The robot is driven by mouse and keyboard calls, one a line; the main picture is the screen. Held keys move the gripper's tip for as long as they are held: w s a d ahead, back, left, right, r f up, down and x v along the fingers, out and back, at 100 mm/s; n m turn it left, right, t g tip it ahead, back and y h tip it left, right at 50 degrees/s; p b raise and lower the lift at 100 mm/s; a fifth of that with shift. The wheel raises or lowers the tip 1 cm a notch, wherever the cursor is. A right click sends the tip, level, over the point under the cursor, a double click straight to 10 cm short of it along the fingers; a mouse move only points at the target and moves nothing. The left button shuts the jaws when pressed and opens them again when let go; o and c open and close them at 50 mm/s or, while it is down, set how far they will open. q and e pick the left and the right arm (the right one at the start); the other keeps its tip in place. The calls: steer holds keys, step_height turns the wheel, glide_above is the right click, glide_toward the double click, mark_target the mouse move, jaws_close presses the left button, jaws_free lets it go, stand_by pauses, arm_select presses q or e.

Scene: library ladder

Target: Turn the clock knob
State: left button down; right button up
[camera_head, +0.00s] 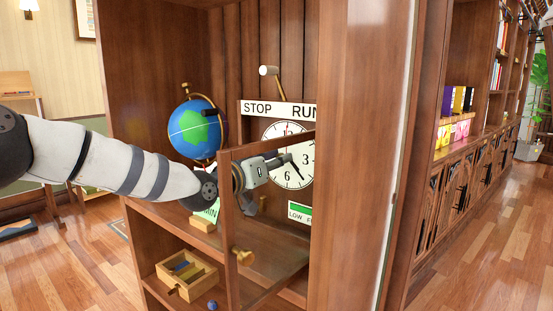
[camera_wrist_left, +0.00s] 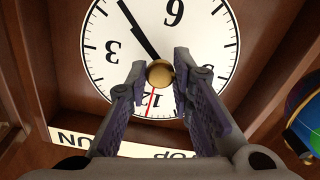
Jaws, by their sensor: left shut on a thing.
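The white clock face (camera_head: 298,137) with black numerals is set in a wooden cabinet. It fills the upper part of the left wrist view (camera_wrist_left: 104,40), upside down. A round brass clock knob (camera_wrist_left: 159,73) is at the centre of the face. My left gripper (camera_wrist_left: 160,72) is shut on the knob, with one fingertip at each side. A dark hand points between the 3 and the 6, and a thin red hand points near the 12. In the head view my left gripper (camera_head: 285,161) reaches the face and hides the knob. My right gripper is not in view.
An open glass door (camera_head: 270,235) with a brass knob (camera_head: 243,256) stands in front of my left gripper. A globe (camera_head: 196,130) is beside the clock. A white-headed lever (camera_head: 268,71) rises above the STOP/RUN sign (camera_head: 275,109). A wooden box (camera_head: 180,285) sits below.

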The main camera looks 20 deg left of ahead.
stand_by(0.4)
arm_select(q)
steer(key=c, duration=1.4)
jaws_free()
steer(key=v, duration=1.2)
